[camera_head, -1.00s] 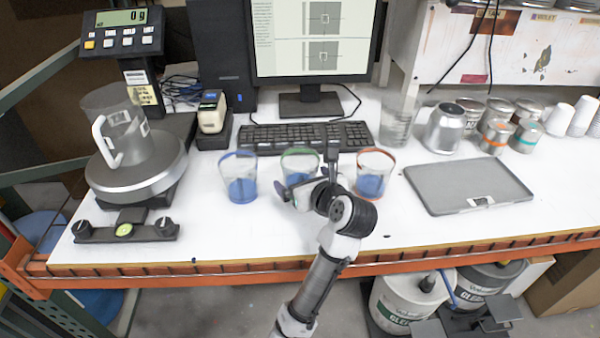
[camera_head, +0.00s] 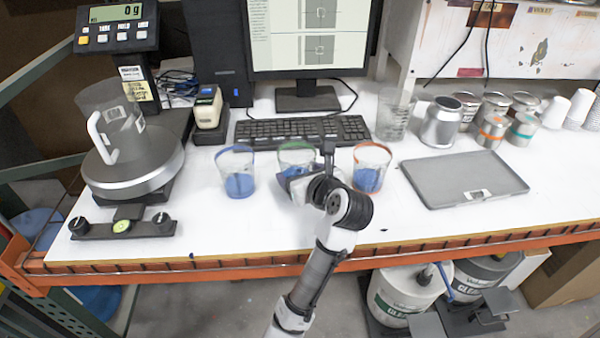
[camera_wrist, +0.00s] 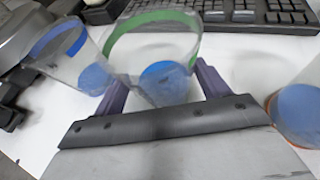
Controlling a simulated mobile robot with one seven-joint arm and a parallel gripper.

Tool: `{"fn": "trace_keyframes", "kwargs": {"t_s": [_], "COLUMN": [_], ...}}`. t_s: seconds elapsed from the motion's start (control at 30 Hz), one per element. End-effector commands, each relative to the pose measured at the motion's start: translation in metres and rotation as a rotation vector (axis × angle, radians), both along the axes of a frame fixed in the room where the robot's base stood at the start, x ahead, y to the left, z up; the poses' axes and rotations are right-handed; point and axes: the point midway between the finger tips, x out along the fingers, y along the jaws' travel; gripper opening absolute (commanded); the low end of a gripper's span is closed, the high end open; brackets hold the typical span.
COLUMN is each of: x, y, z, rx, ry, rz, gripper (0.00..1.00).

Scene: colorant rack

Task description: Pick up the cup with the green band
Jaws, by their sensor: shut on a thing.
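The cup with the green band (camera_head: 296,158) is clear, with blue at its bottom, and stands between two similar cups on the white bench. It also shows in the wrist view (camera_wrist: 152,48), between the two purple fingers of my gripper (camera_wrist: 160,88). My gripper (camera_head: 296,182) is shut on this cup and partly hides it in the head view. The cup with the blue band (camera_head: 238,172) stands to its left. The cup with the orange band (camera_head: 370,167) stands to its right, just beside my wrist.
A keyboard (camera_head: 302,130) lies behind the cups, under a monitor. A scale (camera_head: 135,170) with a clear pitcher stands at the left. A grey tray (camera_head: 464,180) lies at the right, with several cans behind it. The bench front is mostly clear.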

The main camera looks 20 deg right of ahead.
Motion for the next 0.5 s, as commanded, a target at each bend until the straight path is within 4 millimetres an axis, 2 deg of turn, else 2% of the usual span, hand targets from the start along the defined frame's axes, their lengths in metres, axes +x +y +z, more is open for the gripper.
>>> {"fn": "trace_keyframes", "kwargs": {"t_s": [0.27,0.5], "x": [0.0,0.0], "y": [0.0,0.0], "z": [0.017,0.042], "rx": [0.0,0.0], "ry": [-0.004,-0.004], "rz": [-0.002,-0.001], "gripper": [0.49,0.49]}}
